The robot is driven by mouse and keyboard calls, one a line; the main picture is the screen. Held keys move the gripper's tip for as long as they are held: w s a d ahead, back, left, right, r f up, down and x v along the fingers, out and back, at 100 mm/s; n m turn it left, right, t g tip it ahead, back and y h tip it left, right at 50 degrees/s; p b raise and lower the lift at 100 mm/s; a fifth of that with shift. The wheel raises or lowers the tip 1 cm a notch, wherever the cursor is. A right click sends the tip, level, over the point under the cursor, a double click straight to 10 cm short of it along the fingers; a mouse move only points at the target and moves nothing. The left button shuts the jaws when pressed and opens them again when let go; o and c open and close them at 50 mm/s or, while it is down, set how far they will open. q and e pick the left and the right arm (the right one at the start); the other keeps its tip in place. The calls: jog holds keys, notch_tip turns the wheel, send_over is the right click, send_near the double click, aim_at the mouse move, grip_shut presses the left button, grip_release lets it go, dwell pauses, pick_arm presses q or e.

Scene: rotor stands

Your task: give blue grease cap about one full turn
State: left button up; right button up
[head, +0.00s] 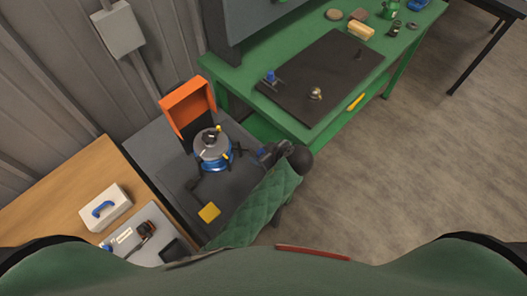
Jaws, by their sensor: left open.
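A small blue-topped fitting (270,76), which looks like the blue grease cap, stands upright near the left end of the black mat on the green bench. A round grey rotor (211,146) sits on a blue base (215,166) on the dark grey surface at the left. My left gripper (259,154) is dark and small in the view, just right of the rotor and apart from the blue fitting. It is open, and I see nothing held in it. Its fingertips are hard to make out. My right gripper is not in view.
The black mat (330,75) also bears a brass fitting (316,93) and a dark peg (359,55). An orange bin (188,105) stands behind the rotor. A yellow block (209,212) lies in front. A wooden table (60,205) is at left; the floor at right is clear.

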pick_arm(q)
jog(key=c, duration=1)
jog(key=shift+m, duration=0.3)
jog(key=m+t+h, duration=0.2)
jog(key=m+h, duration=0.1)
jog(key=m, duration=0.1)
jog(key=shift+m, duration=0.3)
jog(key=m+h, duration=0.4)
jog(key=m, duration=0.1)
jog(key=shift+m+h, duration=0.3)
jog(key=m+g+h, duration=0.1)
jog(key=m+h, duration=0.2)
jog(key=m, duration=0.2)
jog(key=shift+a+h, duration=0.1)
jog(key=shift+h, duration=0.3)
jog(key=m+g+h, duration=0.2)
jog(key=m, duration=0.2)
jog(key=shift+m+g+h, duration=0.3)
jog(key=shift+m+g, duration=0.1)
jog(key=shift+m, duration=0.1)
